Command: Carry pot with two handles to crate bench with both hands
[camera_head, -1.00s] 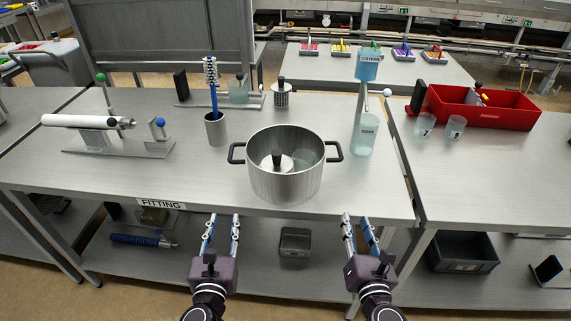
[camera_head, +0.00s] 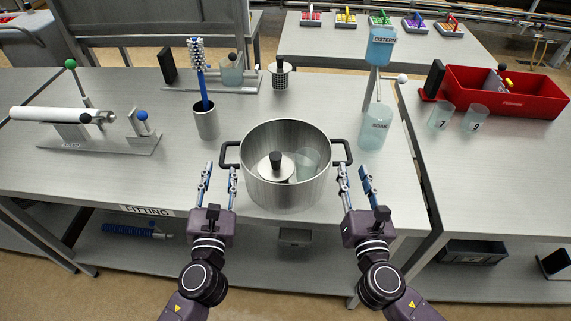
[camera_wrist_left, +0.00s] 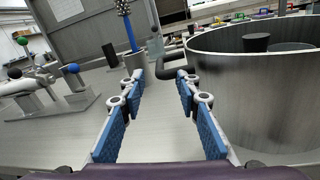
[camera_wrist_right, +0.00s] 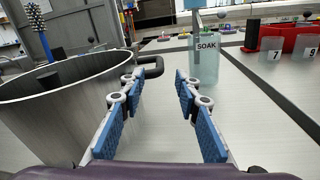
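A steel pot (camera_head: 287,192) with two black handles stands on the table labelled FITTING, with a lid with a black knob and a translucent item inside it. My left gripper (camera_head: 220,170) is open just in front of the left handle (camera_head: 229,155). In the left wrist view the handle (camera_wrist_left: 172,68) lies ahead, between and beyond the fingertips. My right gripper (camera_head: 355,172) is open just in front of the right handle (camera_head: 342,152). In the right wrist view that handle (camera_wrist_right: 151,66) lies beyond the fingertips. Neither gripper touches a handle. I cannot tell which surface is the crate bench.
A brush holder (camera_head: 206,121) stands behind left of the pot. The SOAK container (camera_head: 376,130) stands behind right. A white cylinder on a stand (camera_head: 50,114) is far left. A red crate (camera_head: 508,98) and two numbered cups stand on the right table (camera_head: 490,180).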

